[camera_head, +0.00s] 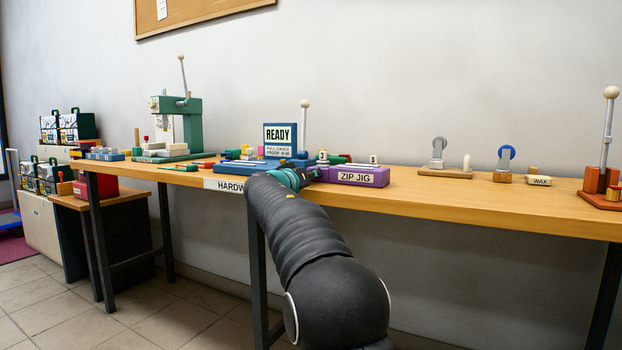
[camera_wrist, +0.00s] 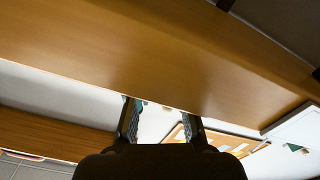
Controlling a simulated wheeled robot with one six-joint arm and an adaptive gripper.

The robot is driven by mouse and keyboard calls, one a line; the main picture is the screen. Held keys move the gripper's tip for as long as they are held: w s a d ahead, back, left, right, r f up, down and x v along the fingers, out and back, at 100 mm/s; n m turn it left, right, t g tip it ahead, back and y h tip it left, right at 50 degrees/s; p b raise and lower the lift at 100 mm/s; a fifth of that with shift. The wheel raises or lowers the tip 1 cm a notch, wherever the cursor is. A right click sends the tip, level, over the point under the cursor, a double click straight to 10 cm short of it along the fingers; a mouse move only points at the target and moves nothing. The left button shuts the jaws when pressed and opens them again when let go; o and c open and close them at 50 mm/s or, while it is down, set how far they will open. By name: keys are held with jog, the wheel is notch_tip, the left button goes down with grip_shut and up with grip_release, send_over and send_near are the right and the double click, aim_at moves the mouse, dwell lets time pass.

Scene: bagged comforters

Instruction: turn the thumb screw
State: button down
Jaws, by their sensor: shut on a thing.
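My gripper (camera_head: 293,179) is at the front edge of the workbench, beside the blue jig (camera_head: 236,168) and the purple zip jig block (camera_head: 359,176). My own arm hides part of it in the head view. In the wrist view its two fingers (camera_wrist: 160,116) stand apart, one on each side of a bright gap. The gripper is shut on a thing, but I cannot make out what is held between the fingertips. I cannot pick out the thumb screw in either view.
The wooden workbench (camera_head: 470,194) runs across the view. A READY sign (camera_head: 280,137) stands behind my gripper, with a knobbed lever (camera_head: 304,118) close by. A green press (camera_head: 180,122) stands left, a red lever fixture (camera_head: 602,180) far right. Bench space right of the zip jig is fairly open.

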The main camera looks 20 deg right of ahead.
jog(key=c, duration=1.1)
grip_release()
jog(key=shift+o, duration=0.2)
